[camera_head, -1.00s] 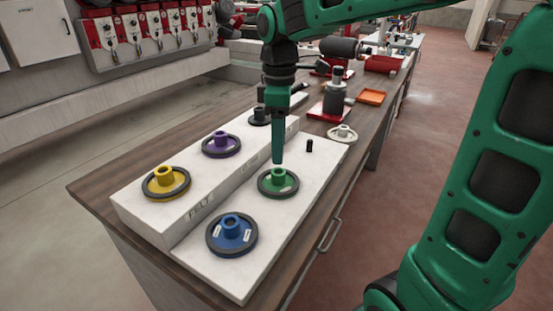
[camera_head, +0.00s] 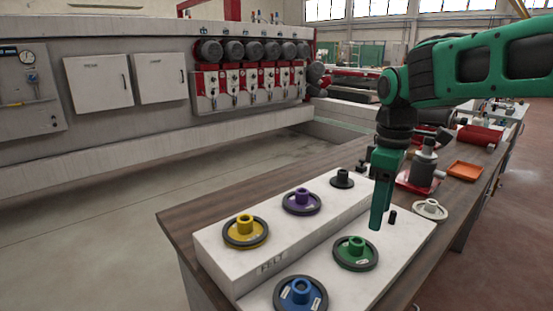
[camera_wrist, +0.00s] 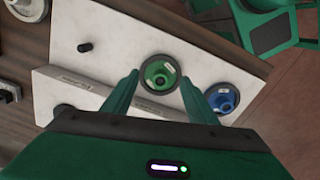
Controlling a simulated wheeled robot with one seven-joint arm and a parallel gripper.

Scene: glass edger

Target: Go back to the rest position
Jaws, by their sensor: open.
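My gripper (camera_head: 376,226) hangs pointing down above the white stepped board, just beyond the green wheel in the head view. In the wrist view my gripper (camera_wrist: 166,92) has its two green fingers spread apart with nothing held between them. The green wheel (camera_head: 355,252) lies flat on the lower step; in the wrist view the green wheel (camera_wrist: 160,79) shows between and beyond the fingertips. The blue wheel (camera_head: 300,293) lies on the same step, nearer the picture's bottom. My green arm reaches in from the right.
The stepped board (camera_head: 268,252) on the wooden bench (camera_head: 190,222) also bears a yellow wheel (camera_head: 245,231), a purple wheel (camera_head: 301,202) and a black piece (camera_head: 342,179). A short black peg (camera_head: 392,216) stands bare. A white wheel (camera_head: 430,209) and orange tray (camera_head: 465,169) lie beyond.

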